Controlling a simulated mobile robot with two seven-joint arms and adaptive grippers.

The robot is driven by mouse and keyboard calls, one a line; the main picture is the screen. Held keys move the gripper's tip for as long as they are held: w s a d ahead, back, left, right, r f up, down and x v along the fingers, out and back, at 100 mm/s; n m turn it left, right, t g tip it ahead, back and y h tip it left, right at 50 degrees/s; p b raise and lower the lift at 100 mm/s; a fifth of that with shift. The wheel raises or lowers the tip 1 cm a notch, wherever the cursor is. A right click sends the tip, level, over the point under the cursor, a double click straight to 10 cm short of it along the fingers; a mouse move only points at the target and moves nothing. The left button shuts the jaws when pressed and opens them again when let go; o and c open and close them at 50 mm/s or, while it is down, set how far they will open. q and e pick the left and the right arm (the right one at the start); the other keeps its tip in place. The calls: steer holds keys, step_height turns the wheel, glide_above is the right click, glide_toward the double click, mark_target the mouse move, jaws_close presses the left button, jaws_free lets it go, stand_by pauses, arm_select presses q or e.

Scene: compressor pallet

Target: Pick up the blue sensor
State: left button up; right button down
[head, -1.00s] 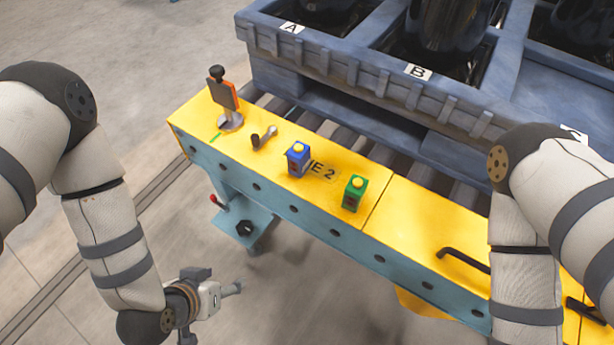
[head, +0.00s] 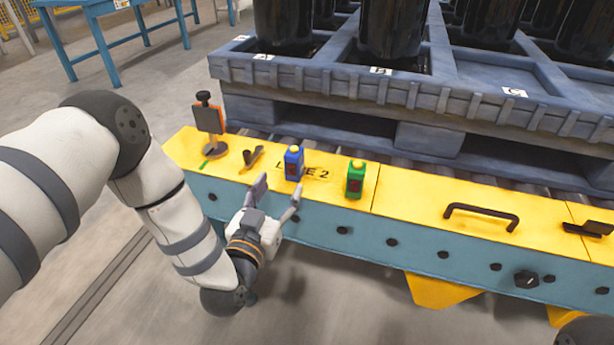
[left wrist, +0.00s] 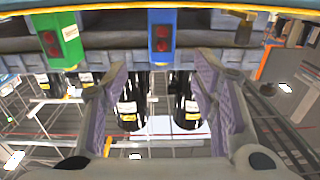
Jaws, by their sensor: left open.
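The blue sensor (head: 293,164), a small upright block with a yellow top, stands on the yellow ledge (head: 410,205). It also shows in the left wrist view (left wrist: 162,38), at the top middle, with a dark red face. My left gripper (head: 277,192) is open and empty, just in front of the ledge, its fingers pointing toward the blue sensor and apart from it. Its two fingers also show in the left wrist view (left wrist: 162,80), spread on either side below the sensor. The green sensor (head: 355,179) stands to the right of the blue one. My right gripper is not in view.
An orange-and-black upright piece (head: 209,125) on a round base and a small dark bracket (head: 252,157) stand left of the blue sensor. A black handle (head: 482,213) is to the right. Behind is a blue-grey pallet (head: 470,95) with black cylinders.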

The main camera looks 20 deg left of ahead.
mark_target(291, 165)
arm_select(q)
steer(key=w+b, duration=0.3)
steer(key=w, duration=0.8)
steer(key=shift+f, duration=0.2)
steer(key=shift+r, duration=0.1)
jaws_close()
